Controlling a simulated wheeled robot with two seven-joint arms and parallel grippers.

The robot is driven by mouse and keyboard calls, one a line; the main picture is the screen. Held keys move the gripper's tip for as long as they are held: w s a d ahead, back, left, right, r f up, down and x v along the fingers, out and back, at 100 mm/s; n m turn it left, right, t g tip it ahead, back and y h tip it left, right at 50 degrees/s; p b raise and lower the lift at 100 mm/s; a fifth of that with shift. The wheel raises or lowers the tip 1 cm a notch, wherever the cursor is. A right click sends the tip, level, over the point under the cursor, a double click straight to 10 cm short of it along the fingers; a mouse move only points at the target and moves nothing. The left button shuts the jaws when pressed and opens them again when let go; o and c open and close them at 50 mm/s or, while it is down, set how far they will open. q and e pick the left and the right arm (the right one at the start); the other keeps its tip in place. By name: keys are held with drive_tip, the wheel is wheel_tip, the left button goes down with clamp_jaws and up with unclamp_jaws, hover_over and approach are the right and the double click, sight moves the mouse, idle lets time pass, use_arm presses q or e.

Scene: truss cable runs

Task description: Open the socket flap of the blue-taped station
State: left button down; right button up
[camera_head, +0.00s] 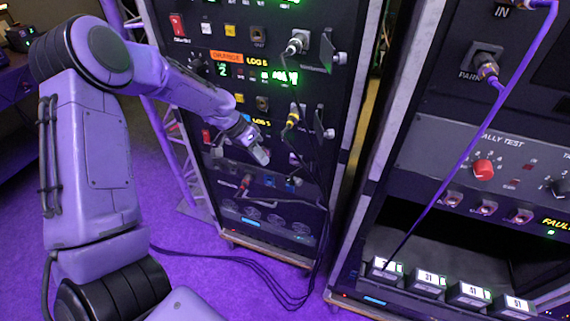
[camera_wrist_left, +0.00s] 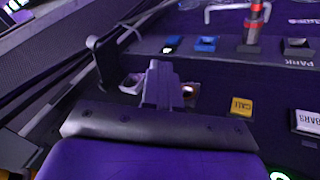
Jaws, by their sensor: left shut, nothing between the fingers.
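The dark equipment rack (camera_head: 345,100) stands in the middle of the head view, with stations stacked on its face. My left gripper (camera_head: 262,156) is in front of a lower station, which looks like the blue-taped one; my arm hides most of its label. In the left wrist view the left gripper (camera_wrist_left: 162,75) has its fingers shut and empty, close to the panel. Beside them are a light-rimmed socket (camera_wrist_left: 131,84) and a dark bent handle (camera_wrist_left: 97,48), perhaps the flap's; I cannot tell how far the flap stands open. My right gripper is not in view.
A yellow CALL button (camera_wrist_left: 241,107) and a white BARS button (camera_wrist_left: 307,121) sit beside the fingers. A red plug (camera_wrist_left: 254,14) stands beyond. Cables hang down the rack's right side. A second rack (camera_head: 400,160) stands right, with a purple cable (camera_head: 445,180) across it.

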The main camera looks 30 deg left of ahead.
use_arm(q)
wheel_tip(320, 180, up, 6)
drive_tip(key=a+m+h, duration=0.2)
drive_tip(key=p, duration=0.1)
approach(303, 176)
wheel_tip(303, 176, down, 3)
drive_tip(key=a, duration=0.3)
drive_tip(key=d, duration=0.1)
drive_tip(key=s+d+p, duration=0.1)
drive_tip(key=d, duration=0.1)
drive_tip(key=d+f, duration=0.1)
drive_tip(key=shift+s+d+f+p, duration=0.15)
drive_tip(key=shift+d+p, duration=0.15)
drive_tip(key=shift+d, duration=0.05)
drive_tip(key=shift+d, duration=0.1)
